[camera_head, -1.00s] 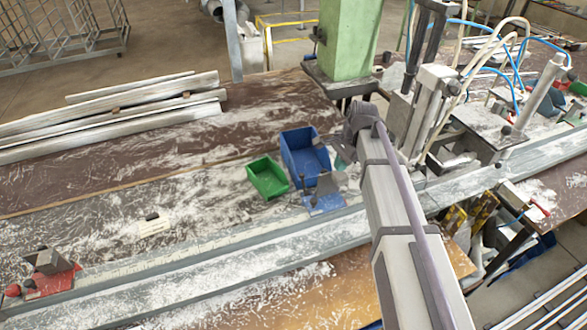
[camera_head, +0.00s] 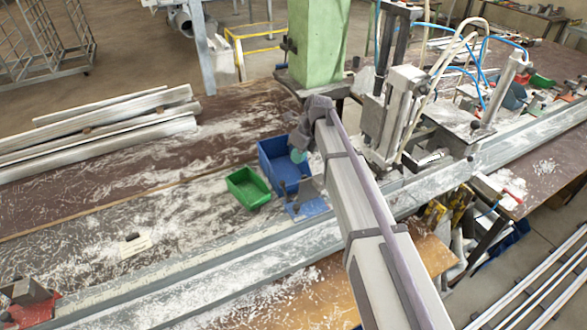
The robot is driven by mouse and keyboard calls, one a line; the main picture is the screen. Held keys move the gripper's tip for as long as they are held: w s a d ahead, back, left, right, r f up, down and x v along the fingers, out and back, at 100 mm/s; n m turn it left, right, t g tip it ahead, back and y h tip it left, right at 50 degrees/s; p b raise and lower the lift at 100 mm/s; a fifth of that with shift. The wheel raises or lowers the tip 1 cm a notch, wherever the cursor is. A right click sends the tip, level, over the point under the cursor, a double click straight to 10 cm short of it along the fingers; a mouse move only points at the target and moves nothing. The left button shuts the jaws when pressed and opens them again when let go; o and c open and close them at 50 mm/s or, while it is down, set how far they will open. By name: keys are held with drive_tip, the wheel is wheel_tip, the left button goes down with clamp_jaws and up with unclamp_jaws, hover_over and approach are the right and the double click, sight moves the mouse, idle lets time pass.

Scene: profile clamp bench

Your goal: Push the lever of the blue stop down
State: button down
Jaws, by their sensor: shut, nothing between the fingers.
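The blue stop (camera_head: 306,209) sits on the grey rail, right of the green bin, with a grey block on its base. A thin dark upright piece at its left side (camera_head: 286,190) looks like its lever; it stands up and is small in the picture. My gripper (camera_head: 299,156) shows only as a small teal and grey part below my dark wrist, in front of the blue bin in the picture. It is shut and empty, and appears above and behind the stop. My arm hides part of the stop's right side. I see no contact with the lever.
A blue bin (camera_head: 270,158) and a green bin (camera_head: 247,188) stand close behind and left of the stop. A green column (camera_head: 318,45) and a clamp machine with hoses (camera_head: 402,105) stand behind and right. A red stop (camera_head: 38,308) is at far left.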

drive_tip(key=b, duration=0.8)
approach(285, 191)
drive_tip(key=w+x, duration=0.1)
drive_tip(key=x, duration=0.4)
drive_tip(key=shift+s+a, duration=0.1)
drive_tip(key=shift+w+a+f, duration=0.15)
drive_tip(key=shift+w, duration=0.2)
drive_tip(key=w+a+f+b, duration=0.2)
drive_tip(key=w+f+b, duration=0.2)
drive_tip(key=f+b, duration=0.1)
idle(0.4)
idle(0.5)
